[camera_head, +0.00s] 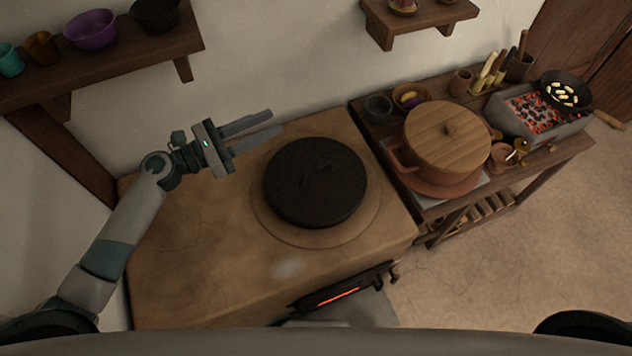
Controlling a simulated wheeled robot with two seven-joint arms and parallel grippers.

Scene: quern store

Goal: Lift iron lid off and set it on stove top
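The black round iron lid (300,207) lies flat on the stove, with a small dark handle in its middle. A faint round ring shows around it; what is under the lid is hidden. The stove top (200,240) is a broad tan clay surface, bare to the left and front of the lid. My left gripper (275,122) is over the back left of the stove, behind and left of the lid. Its two fingers are apart, point right and hold nothing. It looks clear of the lid. My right gripper does not show.
A wooden side table at right carries a large pot with a wooden lid (435,125), small bowls and a charcoal grill (520,130) with a black pan (565,90). A wall shelf (110,55) with bowls is at upper left. A glowing firebox slot (338,297) is at the stove's front.

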